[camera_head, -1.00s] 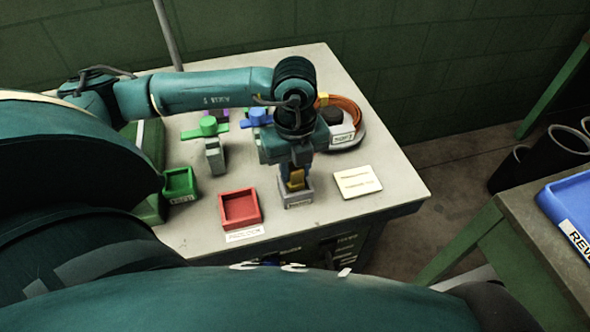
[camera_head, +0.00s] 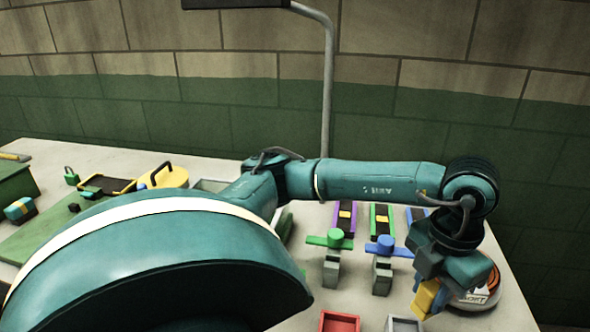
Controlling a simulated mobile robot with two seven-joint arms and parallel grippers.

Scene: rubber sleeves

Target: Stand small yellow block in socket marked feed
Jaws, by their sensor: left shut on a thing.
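My left gripper (camera_head: 438,284) is at the lower right of the head view, pointing down and shut on the small yellow block (camera_head: 425,299). The block is partly covered by the jaw. A grey socket (camera_head: 404,325) shows at the bottom edge, below and slightly left of the block, with its front cut off by the frame. The block appears to be above it, apart. A red socket (camera_head: 340,322) stands to its left, also cut off. No socket label shows, so I cannot tell which is marked feed. My right gripper is not in view.
Grey stands with a green-topped (camera_head: 333,260) and a blue-topped handle (camera_head: 384,263) stand left of the gripper. Purple (camera_head: 344,221) and green (camera_head: 382,220) trays lie behind. A round coil holder (camera_head: 478,290) is close on the right. A yellow case (camera_head: 165,176) is far left.

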